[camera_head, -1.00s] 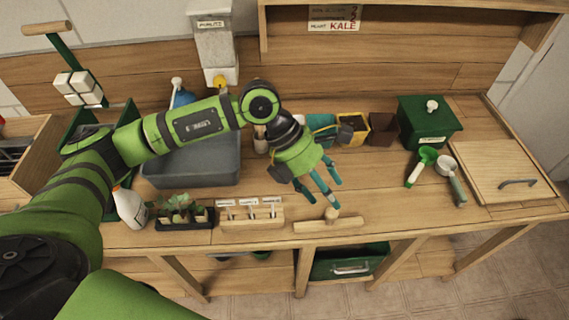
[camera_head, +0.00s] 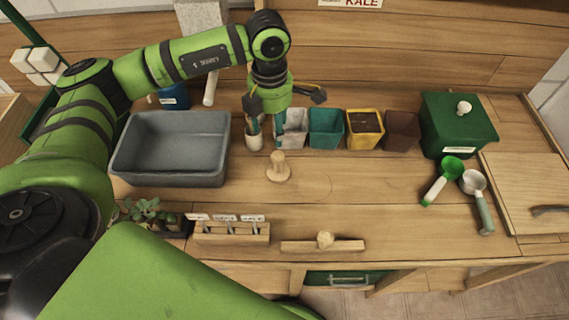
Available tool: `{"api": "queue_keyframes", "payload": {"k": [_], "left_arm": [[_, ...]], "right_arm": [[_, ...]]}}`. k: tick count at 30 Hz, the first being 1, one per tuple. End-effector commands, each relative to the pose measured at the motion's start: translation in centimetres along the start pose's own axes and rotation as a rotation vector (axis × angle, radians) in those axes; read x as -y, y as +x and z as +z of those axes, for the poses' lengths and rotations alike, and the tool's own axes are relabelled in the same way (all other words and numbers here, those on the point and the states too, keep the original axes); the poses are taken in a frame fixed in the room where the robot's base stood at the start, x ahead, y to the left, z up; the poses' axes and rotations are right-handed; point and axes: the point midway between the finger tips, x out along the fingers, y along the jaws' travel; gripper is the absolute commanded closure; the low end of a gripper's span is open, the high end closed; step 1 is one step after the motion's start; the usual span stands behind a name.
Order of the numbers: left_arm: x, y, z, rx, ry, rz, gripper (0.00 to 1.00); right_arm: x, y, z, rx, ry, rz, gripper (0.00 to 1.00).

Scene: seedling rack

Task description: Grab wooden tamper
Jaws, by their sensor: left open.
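A small pale wooden tamper (camera_head: 278,167) with a round base and an upright knob handle stands on the bench, in front of the pots. My left gripper (camera_head: 279,122) is open and empty, pointing down above and behind the tamper, close to the pots and apart from the tamper. Its fingertips are hard to make out against the pots and the tool cup. A flat wooden bar with a round knob (camera_head: 323,244) lies near the bench's front edge. My right gripper is not in view.
A grey tub (camera_head: 171,180) stands at left. A green box (camera_head: 459,143) and two scoops are at right. The bench right of the tamper is clear.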

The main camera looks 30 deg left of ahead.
Motion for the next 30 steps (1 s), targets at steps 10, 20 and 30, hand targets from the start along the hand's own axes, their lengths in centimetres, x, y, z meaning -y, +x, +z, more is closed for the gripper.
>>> {"api": "queue_keyframes", "payload": {"k": [10,20,30], "left_arm": [[0.1,4.1,0.1,0.001,0.0,-0.001,0.4],[0.6,7.2,0.7,-0.003,0.002,-0.005,0.4],[0.7,10.9,1.0,0.001,0.001,-0.001,0.4]], "right_arm": [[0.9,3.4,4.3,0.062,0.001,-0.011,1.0],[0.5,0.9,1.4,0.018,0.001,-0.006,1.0],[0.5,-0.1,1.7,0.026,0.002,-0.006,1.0]]}}
